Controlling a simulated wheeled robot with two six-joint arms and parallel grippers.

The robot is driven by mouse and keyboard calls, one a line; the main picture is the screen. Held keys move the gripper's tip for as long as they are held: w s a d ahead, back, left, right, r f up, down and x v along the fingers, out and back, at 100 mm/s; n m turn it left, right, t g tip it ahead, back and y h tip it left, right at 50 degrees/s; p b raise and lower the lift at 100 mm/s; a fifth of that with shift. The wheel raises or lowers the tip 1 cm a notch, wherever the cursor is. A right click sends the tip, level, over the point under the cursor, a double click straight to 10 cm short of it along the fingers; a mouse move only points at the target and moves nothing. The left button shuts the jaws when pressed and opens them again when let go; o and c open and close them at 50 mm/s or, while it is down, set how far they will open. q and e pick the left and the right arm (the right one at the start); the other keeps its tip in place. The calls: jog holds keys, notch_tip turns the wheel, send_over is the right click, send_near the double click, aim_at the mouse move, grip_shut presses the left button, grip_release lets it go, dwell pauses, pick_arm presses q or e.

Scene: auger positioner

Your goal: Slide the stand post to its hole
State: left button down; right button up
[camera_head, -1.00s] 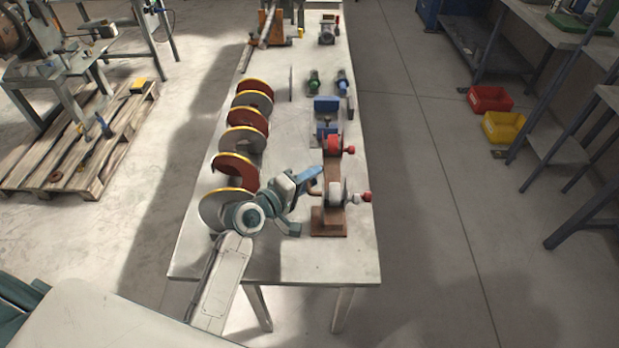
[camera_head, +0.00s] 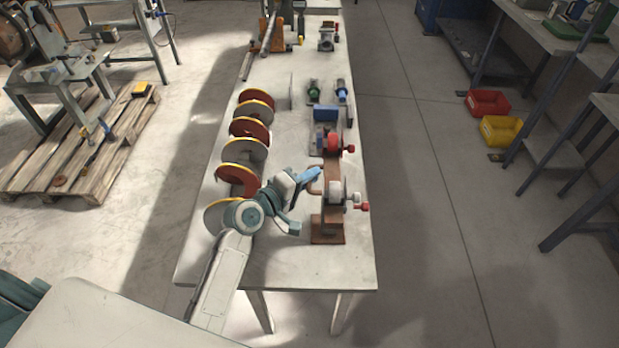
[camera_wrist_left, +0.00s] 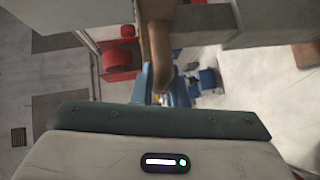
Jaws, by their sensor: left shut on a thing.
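The brown stand (camera_head: 328,228) is near the front right of the table, with its square base down and its post upright. It carries a red roller (camera_head: 333,143) and a grey-white roller (camera_head: 335,190) with red knobs on their right. My left gripper (camera_head: 309,177) reaches in from the left, its blue fingers at a curved brown handle on the post's left side. In the left wrist view the fingers (camera_wrist_left: 157,88) are shut on this brown handle (camera_wrist_left: 159,48). I cannot make out the hole. My right gripper is not in view.
A spiral auger with red and grey flights (camera_head: 245,151) lies along the table's left, close beside my left arm. A blue block (camera_head: 326,113) and small green and blue tools stand behind the stand. The table's (camera_head: 300,270) front strip is clear.

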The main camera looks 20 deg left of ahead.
pick_arm(q)
jog(key=shift+w+r, duration=0.1)
jog(key=shift+r, duration=0.25)
jog(key=c, duration=1.5)
grip_release()
jog(key=shift+o, duration=0.2)
jog(key=shift+f, duration=0.2)
jog(key=b+v, duration=0.2)
jog(key=v, duration=0.9)
jog(key=shift+b, duration=0.3)
